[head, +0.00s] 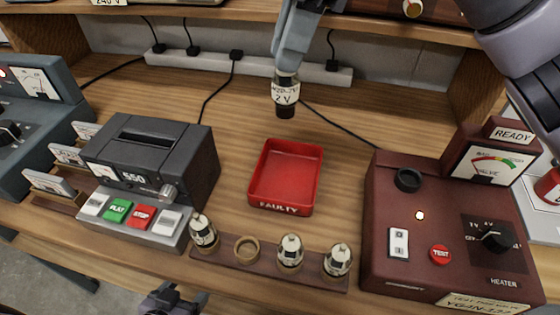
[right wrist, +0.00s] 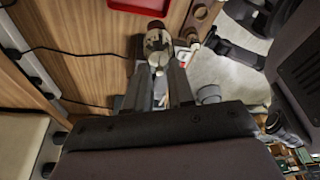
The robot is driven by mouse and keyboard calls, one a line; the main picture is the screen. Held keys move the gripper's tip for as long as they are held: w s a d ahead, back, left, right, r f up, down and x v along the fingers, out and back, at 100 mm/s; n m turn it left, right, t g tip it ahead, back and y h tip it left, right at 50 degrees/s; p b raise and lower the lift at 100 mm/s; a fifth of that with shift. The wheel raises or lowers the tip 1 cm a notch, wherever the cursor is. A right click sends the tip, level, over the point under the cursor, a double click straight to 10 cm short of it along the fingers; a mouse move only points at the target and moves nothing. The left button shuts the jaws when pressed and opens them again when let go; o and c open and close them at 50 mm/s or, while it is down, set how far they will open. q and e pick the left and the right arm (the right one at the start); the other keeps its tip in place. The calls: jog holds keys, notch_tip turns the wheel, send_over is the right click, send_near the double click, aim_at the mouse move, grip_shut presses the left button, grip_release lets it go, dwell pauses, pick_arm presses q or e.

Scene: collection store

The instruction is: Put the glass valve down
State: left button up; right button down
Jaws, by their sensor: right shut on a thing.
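A glass valve (head: 286,94) with a white label and dark base hangs upright from my right gripper (head: 287,70), which is shut on its top. The valve is in the air behind the red FAULTY tray (head: 270,178), which is empty. In the right wrist view, the valve (right wrist: 157,42) sits between the fingertips of the right gripper (right wrist: 160,66). A wooden rack (head: 268,275) at the bench front holds several valves and one empty ring socket (head: 247,249). My left gripper (head: 172,300) shows only partly at the bottom edge; its jaw state is unclear.
A maroon tester (head: 395,270) with an open round socket (head: 407,180) stands at right. A dark grey machine (head: 150,160) with green and red keys stands left. A power strip (head: 215,65) and cables run along the back, below a shelf (head: 180,12).

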notch_tip(320, 180, down, 19)
jog(key=shift+r, duration=0.2)
jog(key=shift+f, duration=0.1)
jog(key=c, duration=1)
grip_release()
jog(key=v, duration=1.2)
jog(key=shift+s, duration=0.1)
